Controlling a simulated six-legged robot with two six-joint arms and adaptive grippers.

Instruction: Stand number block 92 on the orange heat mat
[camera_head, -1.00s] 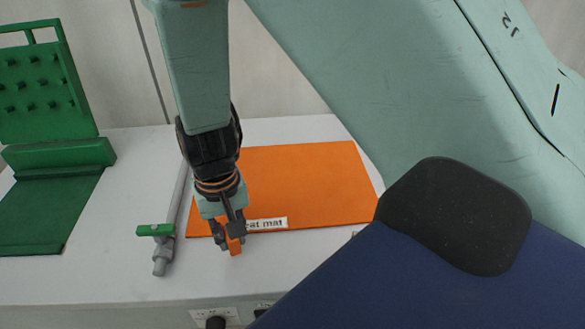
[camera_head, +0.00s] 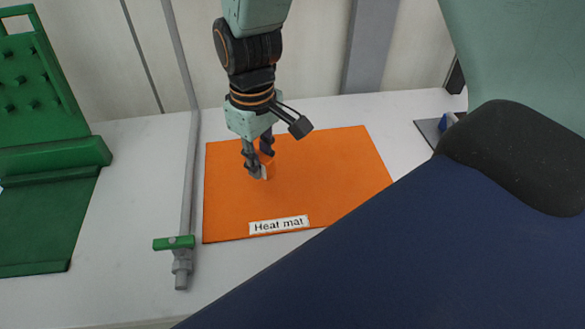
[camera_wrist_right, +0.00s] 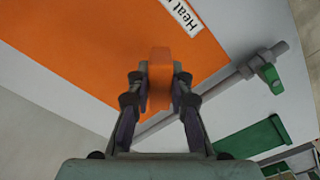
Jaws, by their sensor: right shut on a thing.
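The orange heat mat (camera_head: 330,185) lies flat on the white bench, with a "Heat mat" label on its front edge. My right gripper (camera_head: 258,170) points down over the left middle of the mat. It is shut on a small orange block (camera_wrist_right: 160,70), taken to be number block 92. In the head view the block (camera_head: 264,173) is mostly hidden by the fingers, with a pale patch showing low down. Its number cannot be read. I cannot tell whether its bottom touches the mat. My left gripper is not in view.
A grey pipe with a green-handled valve (camera_head: 174,243) runs along the mat's left side. A green pegged stand (camera_head: 45,160) is at the far left. Much of the mat is bare.

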